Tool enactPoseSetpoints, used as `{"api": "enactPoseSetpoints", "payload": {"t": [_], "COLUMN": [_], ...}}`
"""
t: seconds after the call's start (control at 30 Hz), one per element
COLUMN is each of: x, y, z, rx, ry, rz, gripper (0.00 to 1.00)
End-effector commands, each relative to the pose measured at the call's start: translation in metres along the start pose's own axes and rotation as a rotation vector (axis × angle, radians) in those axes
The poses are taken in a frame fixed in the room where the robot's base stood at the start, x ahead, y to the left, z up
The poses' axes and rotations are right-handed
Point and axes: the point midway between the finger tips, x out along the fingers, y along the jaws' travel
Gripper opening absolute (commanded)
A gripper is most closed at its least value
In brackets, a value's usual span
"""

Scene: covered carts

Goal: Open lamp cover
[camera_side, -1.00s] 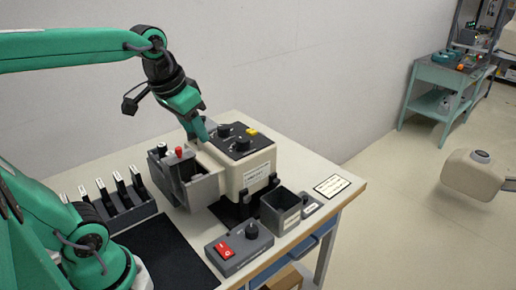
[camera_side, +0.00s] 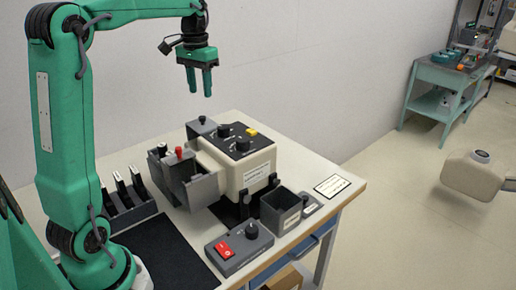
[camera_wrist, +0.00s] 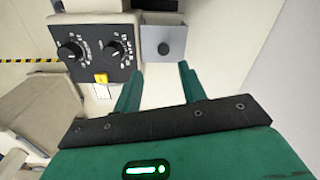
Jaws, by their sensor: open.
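A beige machine (camera_side: 252,168) with a black top panel, knobs and a yellow button stands on the table; it also shows in the wrist view (camera_wrist: 98,95). A grey box with a black knob on top (camera_side: 201,127) sits at its back left side. It shows in the wrist view as a grey square (camera_wrist: 163,35), and looks like the lamp cover, though I cannot tell for sure; it looks closed. My gripper (camera_side: 200,94) is open and empty, pointing down above this box and apart from it. In the wrist view my gripper's fingers (camera_wrist: 160,72) reach toward it.
A grey open bin with a red knob beside it (camera_side: 205,190) stands on the machine's near left. A rack with several upright pieces (camera_side: 125,212), a black mat (camera_side: 165,255), a red switch box (camera_side: 240,250) and an open grey cup (camera_side: 281,212) stand in front. The wall is behind.

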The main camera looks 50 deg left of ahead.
Motion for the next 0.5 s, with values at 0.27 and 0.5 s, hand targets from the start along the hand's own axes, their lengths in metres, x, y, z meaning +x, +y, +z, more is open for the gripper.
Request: {"api": "enactPoseSetpoints", "payload": {"t": [0.27,0.5], "x": [0.0020,0.0100], "y": [-0.0072,-0.0068], "z": [-0.0044,-0.0042], "rx": [-0.007,-0.007], "ry": [-0.013,-0.013], "rz": [0.003,0.003], "gripper": [0.41,0.41]}}
